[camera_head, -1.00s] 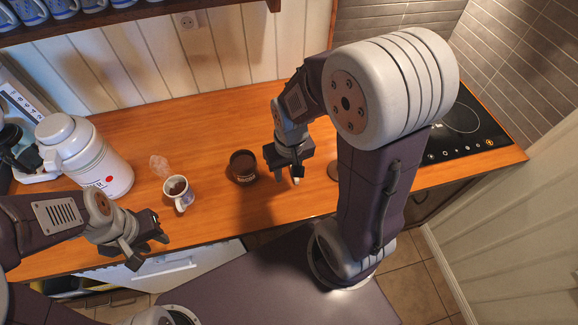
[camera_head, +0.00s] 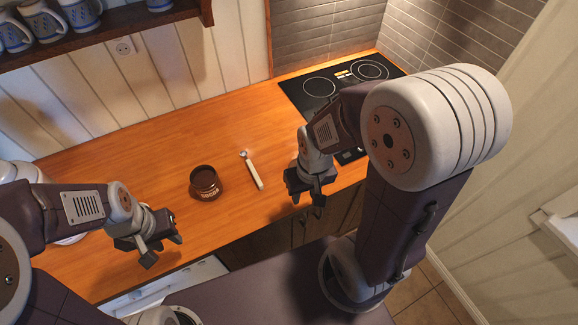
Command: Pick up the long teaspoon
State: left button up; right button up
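The long teaspoon (camera_head: 253,172) lies flat on the wooden counter, a pale spoon with its small bowl at the far end and its handle pointing towards the front edge. Nothing holds it. My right gripper (camera_head: 307,199) is to the right of the spoon, near the counter's front edge, apart from it, with its fingers spread and empty. My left gripper (camera_head: 164,250) is to the left and nearer, over the front part of the counter, also open and empty.
An open dark jar (camera_head: 205,191) with a label stands left of the spoon. A black hob (camera_head: 319,88) is at the back right. A shelf (camera_head: 120,22) with blue patterned mugs (camera_head: 80,13) hangs at upper left. The counter (camera_head: 150,140) behind the jar is clear.

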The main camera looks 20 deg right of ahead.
aim_at(243, 153)
jog(key=z, duration=0.3)
jog(key=l+u, duration=0.35)
jog(key=l, duration=0.15)
jog(key=k+l+u, duration=0.1)
jog(key=l+u, duration=0.3)
jog(key=k+l+u, duration=0.15)
jog(key=l+u, duration=0.2)
jog(key=l, duration=0.25)
